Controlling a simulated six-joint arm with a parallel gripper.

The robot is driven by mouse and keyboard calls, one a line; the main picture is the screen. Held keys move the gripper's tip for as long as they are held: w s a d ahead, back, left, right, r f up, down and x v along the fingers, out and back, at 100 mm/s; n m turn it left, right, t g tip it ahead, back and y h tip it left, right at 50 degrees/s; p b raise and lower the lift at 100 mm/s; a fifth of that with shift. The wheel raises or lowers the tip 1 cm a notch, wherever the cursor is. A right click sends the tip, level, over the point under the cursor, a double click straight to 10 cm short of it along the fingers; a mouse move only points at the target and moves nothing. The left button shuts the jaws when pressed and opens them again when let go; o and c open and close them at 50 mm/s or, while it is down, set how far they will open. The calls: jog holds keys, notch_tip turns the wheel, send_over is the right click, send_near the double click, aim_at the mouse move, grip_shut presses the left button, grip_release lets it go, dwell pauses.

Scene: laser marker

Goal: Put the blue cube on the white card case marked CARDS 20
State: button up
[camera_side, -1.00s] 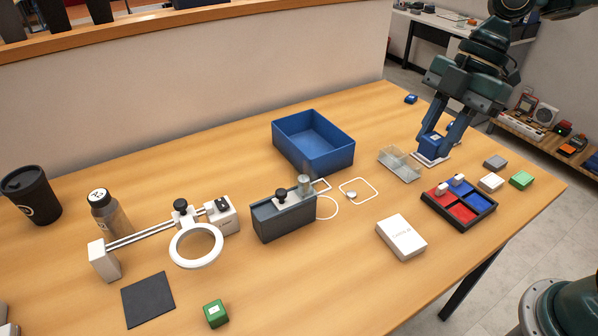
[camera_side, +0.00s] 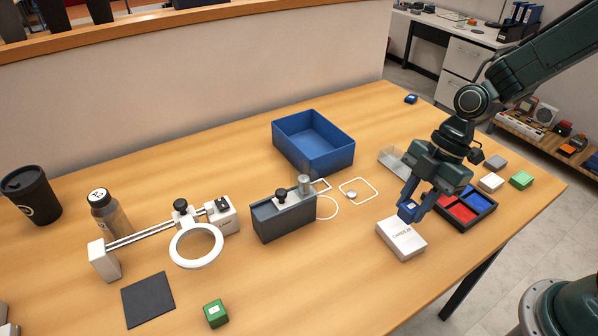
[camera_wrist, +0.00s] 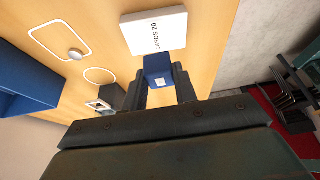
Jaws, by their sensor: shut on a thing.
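My gripper (camera_side: 411,209) is shut on the blue cube (camera_side: 407,210), which has a small white label. It holds the cube over the back part of the white card case (camera_side: 400,240), which lies flat on the table. In the wrist view the cube (camera_wrist: 158,68) sits between the fingers, and the case (camera_wrist: 150,28) with CARDS 20 lettering lies beyond it. The cube seems a little above the case; I cannot tell the exact gap.
A sorting tray (camera_side: 468,228) with red and blue compartments is right of the case, partly behind my gripper. A clear container (camera_side: 391,160) and a blue bin (camera_side: 313,150) stand farther back. A grey device (camera_side: 283,217) with a wire loop is to the left.

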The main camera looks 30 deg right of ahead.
aim_at(409, 219)
jog(key=shift+f, duration=0.35)
jog(key=shift+f, duration=1.9)
jog(key=shift+f, duration=0.15)
jog(key=o, duration=0.9)
jog(key=shift+o, duration=0.2)
jog(key=v, duration=1.2)
